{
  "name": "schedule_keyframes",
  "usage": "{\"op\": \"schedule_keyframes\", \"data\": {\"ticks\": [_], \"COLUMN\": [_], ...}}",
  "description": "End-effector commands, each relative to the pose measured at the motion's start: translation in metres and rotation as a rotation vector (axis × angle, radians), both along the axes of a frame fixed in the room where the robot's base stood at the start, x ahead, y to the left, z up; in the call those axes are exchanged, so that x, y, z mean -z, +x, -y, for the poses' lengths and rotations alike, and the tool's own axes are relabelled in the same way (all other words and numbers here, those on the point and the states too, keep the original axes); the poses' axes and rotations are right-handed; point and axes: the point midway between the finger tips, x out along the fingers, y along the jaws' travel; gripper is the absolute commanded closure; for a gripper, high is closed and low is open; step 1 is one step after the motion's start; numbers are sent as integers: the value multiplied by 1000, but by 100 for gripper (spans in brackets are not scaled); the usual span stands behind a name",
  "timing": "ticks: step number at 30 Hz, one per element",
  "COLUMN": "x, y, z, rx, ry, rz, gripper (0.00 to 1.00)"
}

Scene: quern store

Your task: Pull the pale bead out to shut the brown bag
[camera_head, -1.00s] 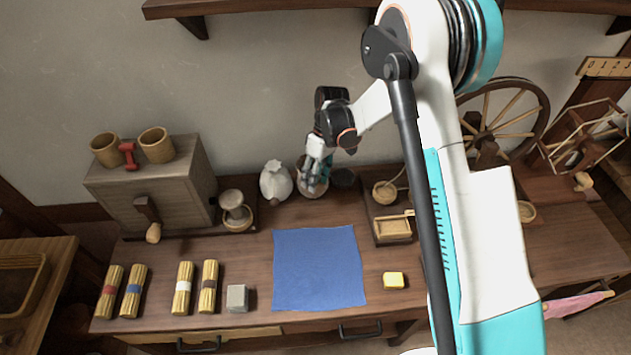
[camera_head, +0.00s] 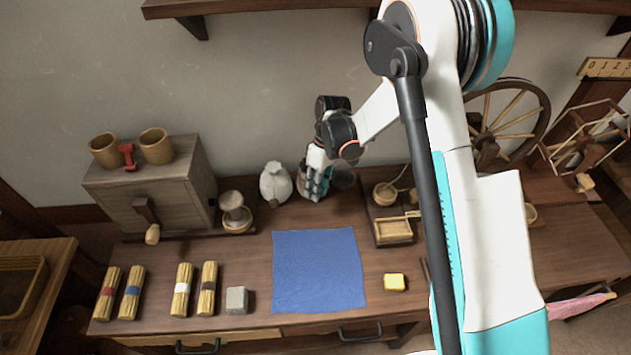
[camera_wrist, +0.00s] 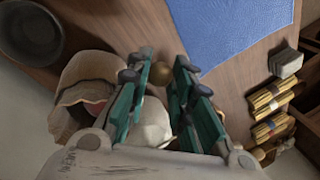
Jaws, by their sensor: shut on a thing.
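The brown bag (camera_wrist: 88,85) stands left of my fingers in the wrist view, its mouth gaping and something reddish inside. In the head view the brown bag (camera_head: 302,178) is mostly hidden behind my gripper (camera_head: 317,190). My gripper (camera_wrist: 163,80) is shut on a small tan, round bead (camera_wrist: 160,73), which shows between the fingertips, in front of the bag. Any cord between bead and bag cannot be made out.
A white bag (camera_head: 275,183) stands close left of my gripper, and a dark bowl (camera_head: 344,178) close right. A blue cloth (camera_head: 318,270) lies in front. A tray stand (camera_head: 392,230) is farther right, a wooden mill (camera_head: 150,190) at left.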

Motion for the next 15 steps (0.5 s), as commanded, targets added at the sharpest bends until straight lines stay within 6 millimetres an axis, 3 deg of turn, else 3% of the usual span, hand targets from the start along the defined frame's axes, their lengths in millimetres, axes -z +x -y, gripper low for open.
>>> {"op": "schedule_keyframes", "data": {"ticks": [4,12,13,15], "x": [1,0,0,0], "y": [-24,-26,-26,-26], "z": [2,2,2,2], "rx": [1,1,1,1], "ry": [-1,-1,-1,-1], "rz": [-1,-1,-1,-1], "gripper": [100,100,77,61]}}
